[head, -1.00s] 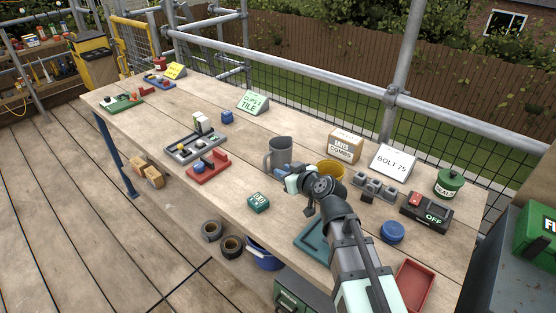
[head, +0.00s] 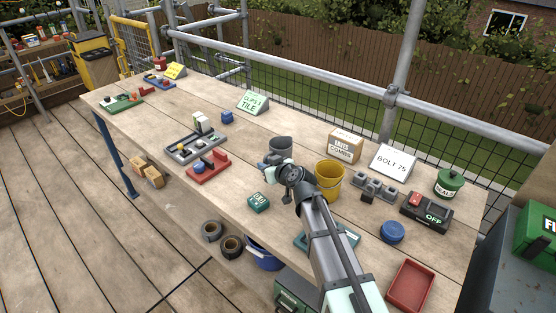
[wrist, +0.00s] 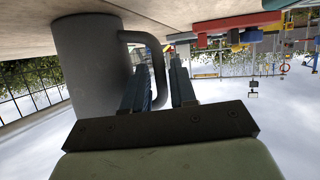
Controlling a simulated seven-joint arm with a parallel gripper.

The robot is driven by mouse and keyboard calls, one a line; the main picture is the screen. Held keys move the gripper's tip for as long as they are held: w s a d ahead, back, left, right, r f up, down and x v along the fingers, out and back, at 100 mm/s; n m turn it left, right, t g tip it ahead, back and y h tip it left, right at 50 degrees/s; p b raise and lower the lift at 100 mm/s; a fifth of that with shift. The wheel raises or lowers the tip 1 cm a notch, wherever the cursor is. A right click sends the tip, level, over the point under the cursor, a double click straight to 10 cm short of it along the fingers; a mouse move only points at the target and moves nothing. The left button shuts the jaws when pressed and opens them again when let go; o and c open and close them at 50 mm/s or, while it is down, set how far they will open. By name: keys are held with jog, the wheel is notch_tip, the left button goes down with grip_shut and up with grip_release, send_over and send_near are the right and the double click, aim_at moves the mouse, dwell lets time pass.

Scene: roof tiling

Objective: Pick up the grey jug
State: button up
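The grey jug (head: 281,146) stands upright on the workbench, partly hidden behind my gripper (head: 271,161) in the head view. In the wrist view, which looks upside down, the jug's body (wrist: 88,62) fills the left side, with its handle (wrist: 159,72) to the right. My gripper (wrist: 158,88) is open. One blue finger reaches between the jug's body and the handle, and the other is outside the handle. The handle shows between the fingers with a gap, so the grip does not look closed on it.
A yellow bucket (head: 328,180) stands right of my gripper.

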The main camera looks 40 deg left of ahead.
jog(key=shift+w+a+f, duration=0.2)
jog(key=shift+a+f, duration=0.05)
jog(key=shift+a, duration=0.4)
grip_shut()
